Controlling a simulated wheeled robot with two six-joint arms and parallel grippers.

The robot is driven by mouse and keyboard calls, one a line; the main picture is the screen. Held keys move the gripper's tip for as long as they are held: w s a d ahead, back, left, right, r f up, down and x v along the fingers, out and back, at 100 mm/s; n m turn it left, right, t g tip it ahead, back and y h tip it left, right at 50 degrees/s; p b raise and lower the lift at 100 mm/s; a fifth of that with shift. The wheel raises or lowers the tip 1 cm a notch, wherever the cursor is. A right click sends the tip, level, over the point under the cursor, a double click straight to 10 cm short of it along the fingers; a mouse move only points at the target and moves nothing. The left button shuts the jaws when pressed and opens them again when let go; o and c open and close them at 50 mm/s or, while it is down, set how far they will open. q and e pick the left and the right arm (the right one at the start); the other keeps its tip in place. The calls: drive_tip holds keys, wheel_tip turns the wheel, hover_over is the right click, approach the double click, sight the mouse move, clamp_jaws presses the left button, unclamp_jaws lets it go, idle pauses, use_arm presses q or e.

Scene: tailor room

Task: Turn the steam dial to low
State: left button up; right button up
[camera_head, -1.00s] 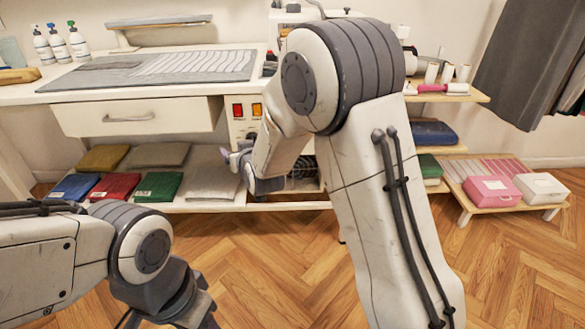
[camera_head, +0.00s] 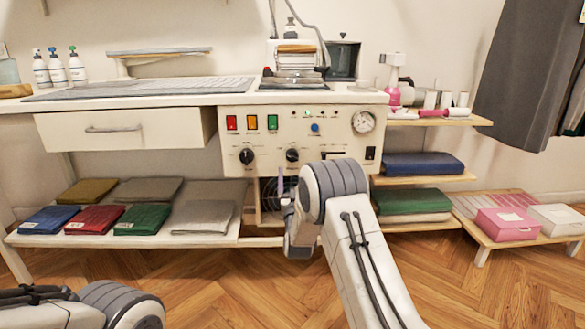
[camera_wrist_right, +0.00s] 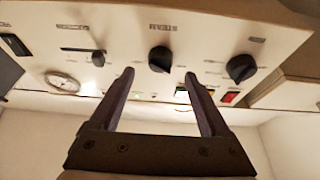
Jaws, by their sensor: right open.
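The steam dial (camera_head: 292,155) is a black round knob on the front of the white control panel. In the right wrist view the steam dial (camera_wrist_right: 160,59) sits beyond the fingertips, about centred between them, under a label that seems to read STEAM upside down. My right gripper (camera_head: 284,178) is open and empty, just below the panel's dials. Its two dark fingers (camera_wrist_right: 159,75) point at the panel, apart from each other; whether they touch the dial I cannot tell. The dial's pointer setting is too small to read. My left gripper is out of view.
A second black dial (camera_head: 247,156) stands left of it. A small slider knob (camera_wrist_right: 98,58), a pressure gauge (camera_head: 363,121) and coloured switches (camera_head: 252,122) share the panel. An iron (camera_head: 296,60) stands above. Folded cloths (camera_head: 143,219) lie on the low shelf at left.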

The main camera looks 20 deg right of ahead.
sight(291, 158)
drive_tip(key=shift+b+x, duration=0.6)
drive_tip(key=shift+x, duration=2.15)
drive_tip(key=shift+f, duration=0.1)
clamp_jaws()
drive_tip(key=shift+m, duration=0.3)
drive_tip(key=m+h, duration=0.1)
drive_tip(key=m, duration=0.1)
drive_tip(key=shift+a+m+g, duration=0.15)
drive_tip(key=shift+m+g, duration=0.15)
drive_tip(key=shift+g, duration=0.1)
drive_tip(key=m+h, duration=0.1)
drive_tip(key=m, duration=0.1)
drive_tip(key=m+g+h, duration=0.1)
drive_tip(key=m, duration=0.2)
drive_tip(key=shift+a+h+b, duration=0.2)
drive_tip(key=shift+h+b, duration=0.2)
drive_tip(key=m+g, duration=0.1)
drive_tip(key=m, duration=0.1)
drive_tip(key=m+g+h, duration=0.1)
drive_tip(key=m, duration=0.2)
drive_tip(key=m+g, duration=0.1)
drive_tip(key=m, duration=0.1)
drive_tip(key=shift+w+a+r+m+g+h, duration=0.1)
drive_tip(key=shift+a+r+m+g+h, duration=0.05)
drive_tip(key=shift+r+m+g+h, duration=0.2)
drive_tip(key=shift+m+p, duration=0.25)
drive_tip(key=shift+p, duration=0.05)
